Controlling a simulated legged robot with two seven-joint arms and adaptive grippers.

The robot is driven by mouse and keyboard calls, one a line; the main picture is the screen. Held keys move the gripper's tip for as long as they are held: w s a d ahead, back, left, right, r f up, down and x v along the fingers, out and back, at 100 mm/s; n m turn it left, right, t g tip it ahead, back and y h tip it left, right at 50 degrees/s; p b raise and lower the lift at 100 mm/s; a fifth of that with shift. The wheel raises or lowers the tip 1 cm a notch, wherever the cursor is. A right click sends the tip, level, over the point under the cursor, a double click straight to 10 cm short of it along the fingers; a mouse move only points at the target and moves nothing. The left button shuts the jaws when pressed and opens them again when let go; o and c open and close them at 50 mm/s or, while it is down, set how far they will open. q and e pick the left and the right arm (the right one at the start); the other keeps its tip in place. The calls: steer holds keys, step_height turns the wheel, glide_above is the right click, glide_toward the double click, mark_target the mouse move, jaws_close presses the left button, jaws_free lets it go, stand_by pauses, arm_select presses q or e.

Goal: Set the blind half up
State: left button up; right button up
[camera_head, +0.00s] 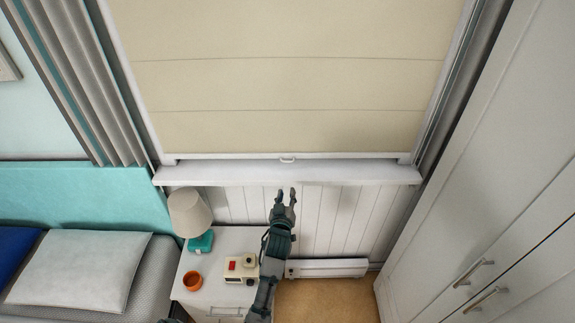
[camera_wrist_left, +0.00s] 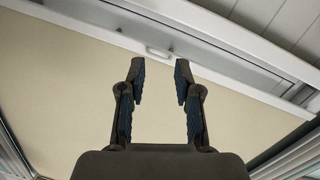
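A cream blind (camera_head: 290,85) covers the whole window in the head view, its bottom bar just above the white sill (camera_head: 300,173). A small white pull handle (camera_head: 288,159) sits at the middle of the bottom bar. The handle (camera_wrist_left: 158,52) also shows in the left wrist view, ahead of the fingertips and roughly between them, with the blind (camera_wrist_left: 70,110) behind. My left gripper (camera_head: 286,193) is open and empty, below the handle in the head view and apart from it. It also shows open in the left wrist view (camera_wrist_left: 160,70). My right gripper is not seen.
A bed with a pillow (camera_head: 80,270) is further left. White wardrobe doors (camera_head: 490,180) close off the right.

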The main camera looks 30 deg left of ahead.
arm_select(q)
steer(key=s+a+n+t+h, duration=0.4)
steer(key=s+n, duration=0.2)
steer(key=n, duration=0.5)
steer(key=w+a+r, duration=0.1)
steer(key=w, duration=1)
steer(key=w+a+r+p, duration=0.1)
steer(key=w, duration=0.4)
steer(key=shift+w+a+r, duration=0.3)
steer(key=shift+w, duration=0.1)
jaws_close()
